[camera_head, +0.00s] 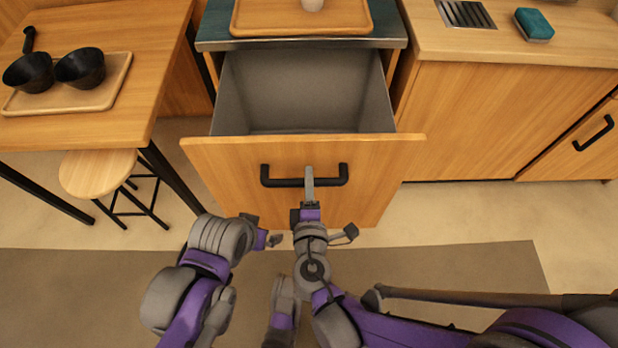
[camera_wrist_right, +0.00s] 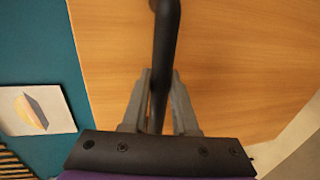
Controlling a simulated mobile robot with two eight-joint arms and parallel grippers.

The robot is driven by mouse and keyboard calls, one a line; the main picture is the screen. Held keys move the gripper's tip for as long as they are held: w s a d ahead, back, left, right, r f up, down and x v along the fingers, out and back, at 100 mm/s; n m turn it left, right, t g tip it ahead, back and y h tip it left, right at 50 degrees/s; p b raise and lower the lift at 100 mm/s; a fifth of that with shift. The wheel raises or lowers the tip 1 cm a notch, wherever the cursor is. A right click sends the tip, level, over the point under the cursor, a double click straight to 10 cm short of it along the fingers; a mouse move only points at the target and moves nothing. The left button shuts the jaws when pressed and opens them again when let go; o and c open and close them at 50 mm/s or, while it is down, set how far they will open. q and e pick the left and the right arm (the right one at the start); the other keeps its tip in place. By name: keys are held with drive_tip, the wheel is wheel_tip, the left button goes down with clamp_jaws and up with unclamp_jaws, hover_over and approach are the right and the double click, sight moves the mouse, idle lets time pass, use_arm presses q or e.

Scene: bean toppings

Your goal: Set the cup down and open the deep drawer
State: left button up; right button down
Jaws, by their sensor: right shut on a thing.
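The deep drawer (camera_head: 300,150) is pulled well out from under the counter, and its grey inside looks empty. Its black bar handle (camera_head: 335,181) is on the wooden front. My right gripper (camera_head: 309,180) is shut on the handle. In the right wrist view the fingers (camera_wrist_right: 160,95) stand on both sides of the dark handle bar (camera_wrist_right: 166,45). A pale cup (camera_head: 312,4) stands on the wooden tray (camera_head: 250,22) on the counter, cut off by the top edge. My left gripper (camera_head: 268,241) is low, left of the right one, away from the drawer; its jaw opening is unclear.
On the left, a wooden table (camera_head: 110,120) bears a tray (camera_head: 104,94) with two black bowls (camera_head: 80,68). A stool (camera_head: 98,172) stands beneath it. The right counter (camera_head: 560,52) holds a teal sponge (camera_head: 534,23). Floor right of the drawer is clear.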

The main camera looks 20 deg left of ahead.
drive_tip(key=c, duration=0.7)
unclamp_jaws()
drive_tip(key=shift+s, duration=0.1)
drive_tip(key=p+v, duration=0.1)
drive_tip(key=v, duration=0.9)
drive_tip(key=shift+s+d, duration=0.2)
drive_tip(key=shift+s, duration=0.1)
